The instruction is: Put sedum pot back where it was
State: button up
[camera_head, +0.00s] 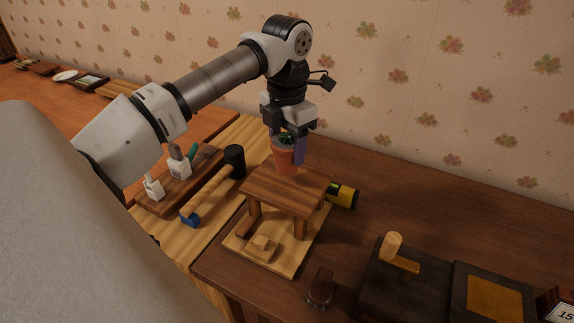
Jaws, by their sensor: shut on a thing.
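The sedum pot (284,161) is a small terracotta pot with a bit of green plant at its top. My gripper (287,150) points down over it and is shut on it. The pot is upright at the back edge of a small wooden stool (288,187). I cannot tell whether its base touches the stool top or hangs just above or behind it. The fingers hide part of the plant and rim.
The stool stands on a light wooden board (256,250) with a small wooden block (262,247). A mallet (213,190) lies left, and a yellow-black cylinder (342,195) lies right. Dark boxes (385,285) stand front right. The dark table is clear at the back right (430,210).

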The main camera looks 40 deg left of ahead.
aim_at(287, 158)
jog(key=shift+f+b, duration=0.9)
jog(key=shift+f, duration=0.85)
jog(key=shift+f, duration=0.2)
jog(key=o, duration=1.1)
jog(key=shift+c, duration=0.2)
jog(key=shift+r, duration=0.15)
notch_tip(287, 158, up, 12)
jog(key=p, duration=0.8)
jog(key=shift+r, duration=0.1)
